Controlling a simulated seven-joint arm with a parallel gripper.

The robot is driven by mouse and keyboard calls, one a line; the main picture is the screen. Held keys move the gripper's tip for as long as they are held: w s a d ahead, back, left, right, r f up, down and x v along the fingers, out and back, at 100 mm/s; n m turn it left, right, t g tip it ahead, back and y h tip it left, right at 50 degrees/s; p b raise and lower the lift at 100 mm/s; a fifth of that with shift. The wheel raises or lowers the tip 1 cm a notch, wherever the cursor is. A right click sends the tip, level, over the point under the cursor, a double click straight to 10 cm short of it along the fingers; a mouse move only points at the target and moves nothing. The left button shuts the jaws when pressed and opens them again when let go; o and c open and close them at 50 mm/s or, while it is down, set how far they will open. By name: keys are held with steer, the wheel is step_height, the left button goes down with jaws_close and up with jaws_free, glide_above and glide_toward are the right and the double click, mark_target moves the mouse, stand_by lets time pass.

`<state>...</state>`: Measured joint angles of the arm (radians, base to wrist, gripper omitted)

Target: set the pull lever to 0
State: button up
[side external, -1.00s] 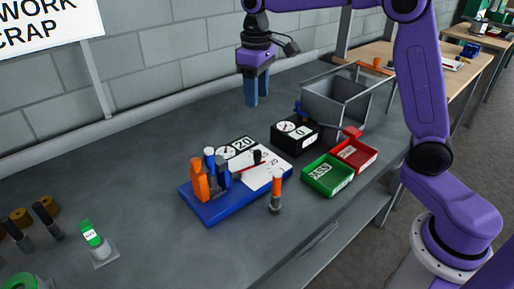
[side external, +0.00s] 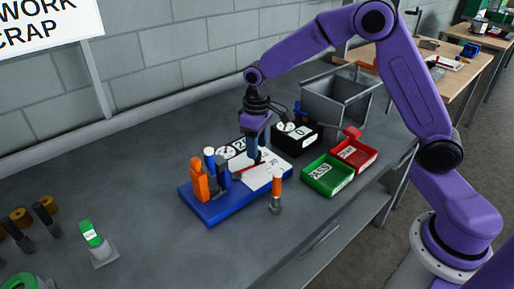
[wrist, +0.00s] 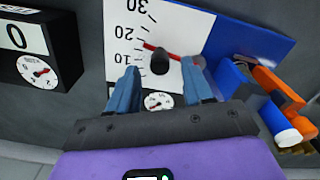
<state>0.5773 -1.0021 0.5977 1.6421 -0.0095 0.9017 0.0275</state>
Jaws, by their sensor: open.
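The pull lever shows in the wrist view as a red arm with a round black knob (wrist: 160,62) over a white scale plate (wrist: 185,20). Its red end lies between the 10 and 20 labels, closer to 20. In the side view part of the red lever (side external: 241,175) shows on the blue base (side external: 222,211); the knob is hidden by my gripper. My gripper (wrist: 161,85) is open and empty, its blue fingers apart, one on each side near the knob. In the side view my gripper (side external: 252,158) is low over the plate. Contact with the knob cannot be told.
Orange and blue upright parts (side external: 199,182) stand at the base's left end. A black box (side external: 299,137) reading 0 stands behind it. A green bin (side external: 325,177), a red bin (side external: 356,154) and a grey container (side external: 340,104) are right. An orange-topped tool (side external: 276,190) stands in front.

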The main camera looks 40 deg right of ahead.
steer(key=shift+f, duration=0.8)
steer(key=shift+c, duration=0.4)
jaws_close()
steer(key=shift+w, duration=0.1)
steer(key=w+n, duration=0.1)
steer(key=n, duration=0.1)
steer(key=w+n, duration=0.1)
steer(key=n, duration=0.2)
steer(key=shift+w+a, duration=0.1)
steer(key=shift+w, duration=0.25)
steer(key=shift+w+a+n, duration=0.2)
steer(key=shift+w+n, duration=0.2)
steer(key=shift+n, duration=0.35)
steer(key=shift+w+a+n, duration=0.15)
steer(key=shift+w+n, duration=0.25)
steer(key=shift+n, duration=0.35)
steer(key=shift+o, duration=0.4)
jaws_free()
